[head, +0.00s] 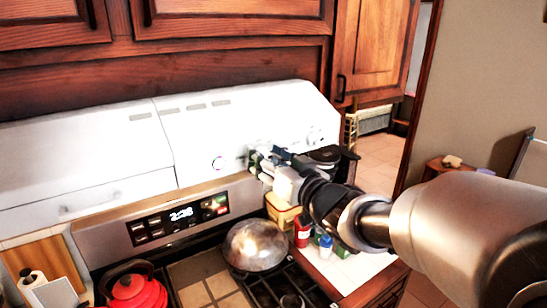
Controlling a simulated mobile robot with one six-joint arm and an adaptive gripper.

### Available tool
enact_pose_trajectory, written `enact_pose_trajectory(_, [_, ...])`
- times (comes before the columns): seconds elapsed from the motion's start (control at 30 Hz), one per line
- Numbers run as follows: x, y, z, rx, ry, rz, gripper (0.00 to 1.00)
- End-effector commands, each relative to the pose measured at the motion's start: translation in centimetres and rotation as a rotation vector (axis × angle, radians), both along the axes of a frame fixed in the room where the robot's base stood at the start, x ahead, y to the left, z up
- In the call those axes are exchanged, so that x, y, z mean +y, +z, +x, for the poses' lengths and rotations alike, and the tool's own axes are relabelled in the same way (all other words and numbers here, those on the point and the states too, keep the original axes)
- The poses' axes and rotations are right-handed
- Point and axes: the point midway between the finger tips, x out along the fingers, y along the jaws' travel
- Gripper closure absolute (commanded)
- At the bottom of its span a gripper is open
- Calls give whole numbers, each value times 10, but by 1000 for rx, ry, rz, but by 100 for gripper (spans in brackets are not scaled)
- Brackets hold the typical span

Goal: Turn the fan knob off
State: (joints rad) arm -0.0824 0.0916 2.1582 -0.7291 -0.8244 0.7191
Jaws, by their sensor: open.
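A white range hood (90,150) spans the wall under the wood cabinets. I see nothing held. Whether it touches the hood is unclear.
Below are a stove panel with a lit clock (181,214), a shiny domed pan (256,246) and a red kettle (133,291). A yellow container (282,212) and a red bottle (302,233) stand close under my gripper. A doorway opens at right.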

Motion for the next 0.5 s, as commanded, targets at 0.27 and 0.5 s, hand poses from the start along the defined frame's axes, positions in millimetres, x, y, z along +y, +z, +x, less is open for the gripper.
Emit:
enact_pose_trajectory(0.27, [0,0,0,0,0,0,62])
enact_pose_trajectory(0.5, [0,0,0,0,0,0,78])
